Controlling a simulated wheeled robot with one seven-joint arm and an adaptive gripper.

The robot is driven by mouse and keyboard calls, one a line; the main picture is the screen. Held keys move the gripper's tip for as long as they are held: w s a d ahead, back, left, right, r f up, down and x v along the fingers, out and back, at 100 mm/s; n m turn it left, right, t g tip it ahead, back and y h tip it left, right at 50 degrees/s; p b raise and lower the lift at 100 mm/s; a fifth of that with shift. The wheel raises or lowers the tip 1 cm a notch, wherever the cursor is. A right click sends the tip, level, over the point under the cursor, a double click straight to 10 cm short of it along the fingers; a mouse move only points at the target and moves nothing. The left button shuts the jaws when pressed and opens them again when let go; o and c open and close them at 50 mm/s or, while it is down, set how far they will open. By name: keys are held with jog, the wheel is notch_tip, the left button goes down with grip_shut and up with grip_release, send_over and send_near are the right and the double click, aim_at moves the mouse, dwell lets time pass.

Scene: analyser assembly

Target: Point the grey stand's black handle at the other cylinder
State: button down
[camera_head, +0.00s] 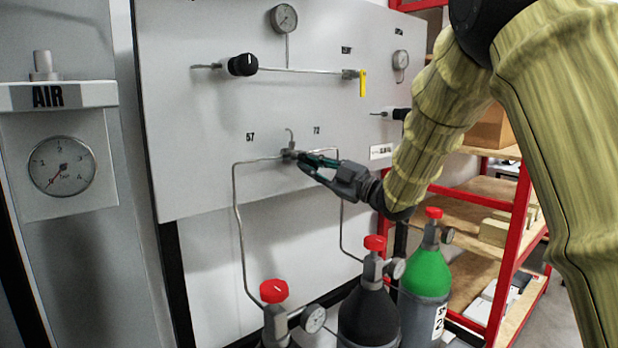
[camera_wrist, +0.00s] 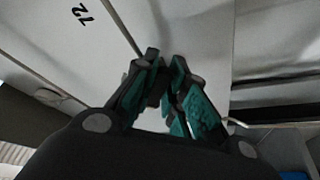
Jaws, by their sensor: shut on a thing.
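The grey stand is a light grey panel (camera_head: 215,120) with pipes and gauges. A small metal valve (camera_head: 290,154) sits low on it, between the labels 57 and 72, with pipes leaving left and right. My gripper (camera_head: 308,160), with green-padded fingers, reaches it from the right and is shut on the valve's black handle. The fingers cover most of the handle in the head view. In the wrist view the gripper (camera_wrist: 160,75) closes on a dark piece, probably the handle (camera_wrist: 154,92). Its exact direction is hard to tell. A dark cylinder (camera_head: 368,320) and a green-topped cylinder (camera_head: 425,272) stand below.
A red-capped valve (camera_head: 274,292) with a gauge stands at the bottom front. Above are a black knob (camera_head: 242,65) and a yellow handle (camera_head: 362,82). A red shelf rack (camera_head: 510,245) stands behind right. An AIR gauge panel (camera_head: 60,150) is at left.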

jog(key=n, duration=0.1)
jog(key=n+g+b, duration=0.1)
jog(key=n, duration=0.2)
jog(key=shift+w+d+r+g+h+b, duration=0.15)
jog(key=shift+d+r+g+h+b, duration=0.15)
jog(key=shift+r, duration=0.1)
jog(key=shift+w+r+n+g+h+b, duration=0.1)
jog(key=shift+r+n+g+h+b, duration=0.2)
jog(key=shift+n, duration=0.65)
jog(key=shift+r+n+g+h+b, duration=0.1)
jog(key=shift+r+n+g+b, duration=0.3)
jog(key=shift+n, duration=0.55)
jog(key=c, duration=1.4)
grip_release()
jog(key=shift+r, duration=0.15)
jog(key=shift+c, duration=0.2)
jog(key=v, duration=1.2)
